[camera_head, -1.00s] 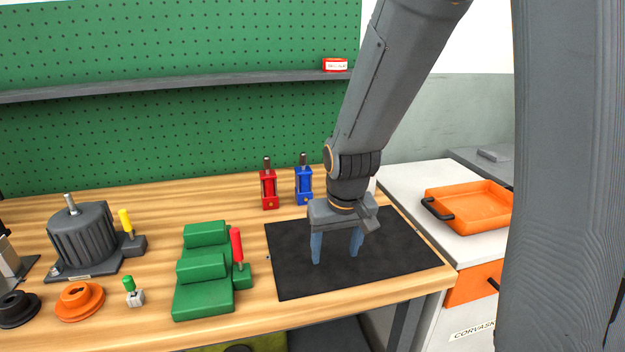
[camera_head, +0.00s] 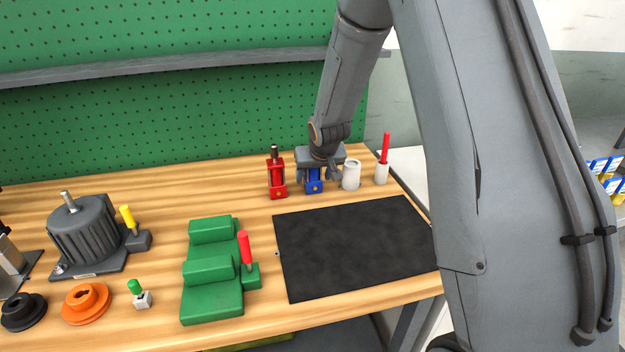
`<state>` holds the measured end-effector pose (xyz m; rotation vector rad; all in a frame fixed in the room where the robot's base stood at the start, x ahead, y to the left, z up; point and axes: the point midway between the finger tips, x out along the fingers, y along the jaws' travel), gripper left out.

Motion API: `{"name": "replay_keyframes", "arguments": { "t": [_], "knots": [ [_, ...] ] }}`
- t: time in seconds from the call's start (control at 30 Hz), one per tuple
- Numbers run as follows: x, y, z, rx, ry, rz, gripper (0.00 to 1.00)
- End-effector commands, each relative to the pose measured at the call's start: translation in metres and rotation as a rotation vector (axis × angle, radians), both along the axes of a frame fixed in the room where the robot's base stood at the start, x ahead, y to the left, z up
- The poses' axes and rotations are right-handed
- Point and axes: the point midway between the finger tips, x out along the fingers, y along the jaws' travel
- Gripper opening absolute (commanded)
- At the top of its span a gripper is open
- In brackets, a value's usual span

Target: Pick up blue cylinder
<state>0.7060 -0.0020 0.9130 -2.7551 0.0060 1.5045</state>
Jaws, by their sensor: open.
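The gripper body hides the top of the blue cylinder. I cannot tell whether the fingers touch it.
A white cup (camera_head: 351,175) stands close to the right of my gripper, with a red-handled tool in a white holder (camera_head: 382,165) beyond. A black mat (camera_head: 355,250) lies bare in front. A green fixture (camera_head: 213,275) and a grey motor (camera_head: 85,235) stand left.

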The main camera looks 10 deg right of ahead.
Motion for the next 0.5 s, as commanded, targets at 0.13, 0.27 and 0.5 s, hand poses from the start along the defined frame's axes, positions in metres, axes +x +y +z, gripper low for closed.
{"name": "replay_keyframes", "arguments": {
  "t": [0.13, 0.27, 0.5],
  "knots": [
    [0.011, 0.001, -0.017, 0.0, 0.001, 0.002, 0.61],
    [0.014, 0.002, -0.022, 0.0, 0.001, 0.004, 0.61],
    [0.014, 0.002, -0.021, 0.0, 0.001, 0.005, 0.56]
  ]
}}
